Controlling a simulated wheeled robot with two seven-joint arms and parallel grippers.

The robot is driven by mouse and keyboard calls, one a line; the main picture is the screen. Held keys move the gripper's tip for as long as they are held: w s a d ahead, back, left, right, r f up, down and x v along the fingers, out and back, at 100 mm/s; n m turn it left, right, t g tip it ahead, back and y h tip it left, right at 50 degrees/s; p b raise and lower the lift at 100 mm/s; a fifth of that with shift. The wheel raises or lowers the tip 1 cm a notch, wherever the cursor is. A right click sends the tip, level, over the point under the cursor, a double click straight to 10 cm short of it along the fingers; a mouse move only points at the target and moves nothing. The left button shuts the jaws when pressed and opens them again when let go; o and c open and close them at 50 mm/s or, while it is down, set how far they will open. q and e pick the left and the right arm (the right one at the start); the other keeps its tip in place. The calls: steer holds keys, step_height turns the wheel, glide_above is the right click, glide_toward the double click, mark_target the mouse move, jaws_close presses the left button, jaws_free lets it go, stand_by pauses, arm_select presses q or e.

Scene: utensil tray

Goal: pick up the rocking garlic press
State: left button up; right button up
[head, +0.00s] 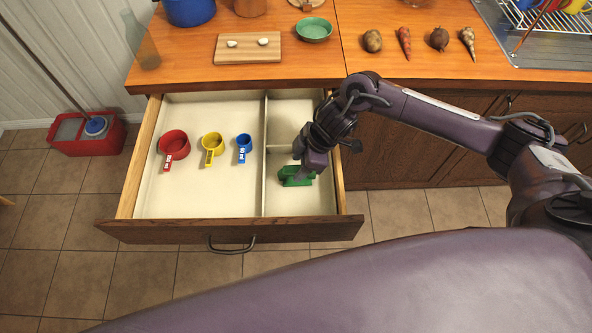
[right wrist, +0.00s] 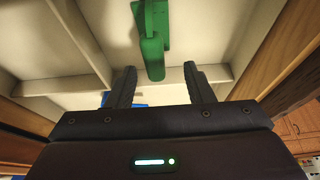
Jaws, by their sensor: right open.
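The green rocking garlic press (head: 295,182) lies in the front right compartment of the open drawer, partly hidden by my right gripper in the head view. My right gripper (head: 303,170) reaches down over it from the right. In the right wrist view the garlic press (right wrist: 152,50) is ahead of the two spread fingers of the right gripper (right wrist: 160,76), its near end lined up with the gap between them. Nothing is held between the fingers. My left gripper is not in view.
The drawer (head: 200,202) has dividers (head: 265,180). Its left compartment holds a red (head: 174,145), a yellow (head: 212,143) and a blue measuring cup (head: 244,143). The drawer's right wall (head: 339,185) is close to my gripper. The counter (head: 190,70) stands behind.

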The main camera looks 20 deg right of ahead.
mark_target(297, 167)
steer(key=x, duration=0.5)
steer(key=shift+w+d+f+p, duration=0.25)
steer(key=shift+f+p, duration=0.05)
steer(key=shift+p, duration=0.1)
jaws_close()
steer(key=shift+r, duration=0.1)
